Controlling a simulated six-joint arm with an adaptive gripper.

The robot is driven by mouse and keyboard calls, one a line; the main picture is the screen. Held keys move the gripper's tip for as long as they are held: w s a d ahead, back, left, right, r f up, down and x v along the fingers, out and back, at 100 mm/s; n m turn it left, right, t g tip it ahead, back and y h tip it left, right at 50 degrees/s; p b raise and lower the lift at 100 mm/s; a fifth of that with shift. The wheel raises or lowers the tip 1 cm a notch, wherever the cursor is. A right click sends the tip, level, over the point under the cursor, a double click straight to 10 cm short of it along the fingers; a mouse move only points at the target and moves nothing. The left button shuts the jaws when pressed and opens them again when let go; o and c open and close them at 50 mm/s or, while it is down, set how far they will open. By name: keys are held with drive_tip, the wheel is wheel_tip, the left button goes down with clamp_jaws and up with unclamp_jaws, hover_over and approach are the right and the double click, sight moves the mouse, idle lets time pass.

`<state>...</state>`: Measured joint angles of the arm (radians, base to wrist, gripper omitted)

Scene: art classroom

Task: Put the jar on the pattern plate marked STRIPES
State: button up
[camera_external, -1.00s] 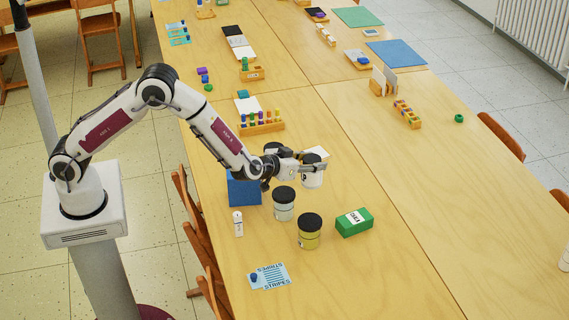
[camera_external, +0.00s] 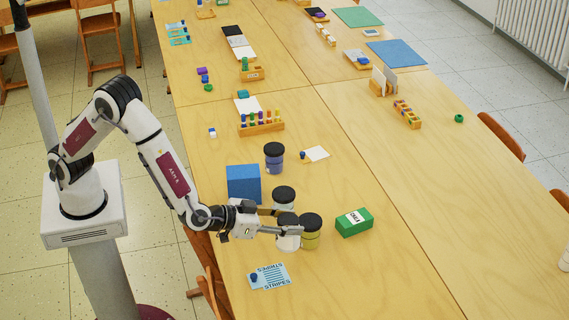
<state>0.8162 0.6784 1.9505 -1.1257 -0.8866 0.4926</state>
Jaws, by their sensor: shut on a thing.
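My gripper (camera_external: 290,231) is shut on a white jar with a black lid (camera_external: 288,238). The held jar looks upright, in front of the yellow jar; its exact height above the table is hard to tell. The light blue pattern plate marked STRIPES (camera_external: 275,282) lies near the table's front edge, below the held jar in the picture. A dark blue knob (camera_external: 254,277) sits at the plate's left end. The plate looks clear of jars.
A yellow jar (camera_external: 311,238) stands right beside the held one, and a pale jar (camera_external: 283,205) just behind. A purple jar (camera_external: 274,161), blue block (camera_external: 243,184) and green box (camera_external: 354,222) stand around. The table right of the plate is free.

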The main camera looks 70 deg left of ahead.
drive_tip(key=s, duration=0.5)
drive_tip(key=shift+s+a+f, duration=0.1)
drive_tip(key=shift+s+a, duration=0.2)
drive_tip(key=shift+s, duration=0.1)
wheel_tip(320, 180, down, 6)
drive_tip(key=shift+f, duration=0.15)
idle(0.5)
drive_tip(key=shift+f, duration=1.85)
drive_tip(key=shift+f, duration=0.55)
